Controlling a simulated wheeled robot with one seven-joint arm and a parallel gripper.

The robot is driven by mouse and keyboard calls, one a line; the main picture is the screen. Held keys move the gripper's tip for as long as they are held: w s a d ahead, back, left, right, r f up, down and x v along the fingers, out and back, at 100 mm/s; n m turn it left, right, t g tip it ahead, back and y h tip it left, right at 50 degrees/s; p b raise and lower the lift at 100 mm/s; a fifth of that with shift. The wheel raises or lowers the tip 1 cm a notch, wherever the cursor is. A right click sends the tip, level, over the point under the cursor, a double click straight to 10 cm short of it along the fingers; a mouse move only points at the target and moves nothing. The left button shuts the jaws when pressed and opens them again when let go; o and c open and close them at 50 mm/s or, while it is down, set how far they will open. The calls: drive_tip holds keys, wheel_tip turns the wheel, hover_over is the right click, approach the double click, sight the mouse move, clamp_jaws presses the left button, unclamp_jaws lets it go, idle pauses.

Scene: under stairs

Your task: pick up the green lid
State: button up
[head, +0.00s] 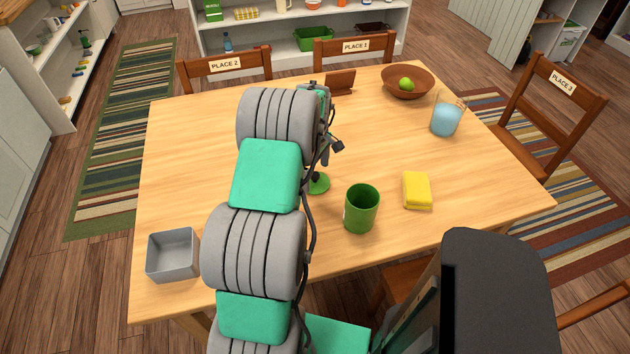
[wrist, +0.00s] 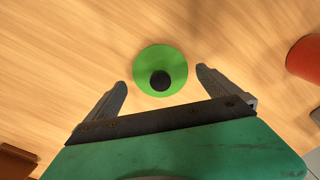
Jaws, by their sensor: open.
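The green lid (head: 319,183) lies on the wooden table just right of my arm, partly hidden by it in the head view. In the wrist view the lid (wrist: 160,68) is a round green disc with a dark knob (wrist: 160,81). My gripper (wrist: 161,77) is open and empty, with one finger on each side of the lid in the picture. A gap shows between each finger and the rim. How high the fingers are above the lid, I cannot tell. In the head view my arm hides most of the gripper.
A green cup (head: 361,209) stands close to the lid, with a yellow sponge (head: 417,190) to its right. A red object (wrist: 305,58) shows at the wrist view's right edge. A grey bin (head: 173,255), bowl (head: 407,84) and glass pitcher (head: 445,120) stand farther off.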

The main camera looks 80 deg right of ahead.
wheel_tip(320, 180, down, 2)
drive_tip(key=shift+f, duration=0.2)
drive_tip(key=shift+c, duration=0.3)
drive_tip(key=shift+w, duration=0.1)
drive_tip(key=c, duration=1.1)
drive_tip(key=shift+r, duration=0.15)
drive_tip(key=shift+r, duration=0.25)
wheel_tip(320, 180, up, 3)
drive_tip(key=shift+a+f+b, duration=0.1)
drive_tip(key=shift+b, duration=0.45)
drive_tip(key=a+r, duration=0.3)
drive_tip(key=a, duration=0.1)
drive_tip(key=s+a+r+b, duration=0.1)
drive_tip(key=a+r, duration=0.2)
drive_tip(key=a, duration=0.2)
drive_tip(key=a+r, duration=0.3)
drive_tip(key=a, duration=0.1)
drive_tip(key=shift+s+a+r+b, duration=0.2)
drive_tip(key=shift+s+a+b, duration=0.2)
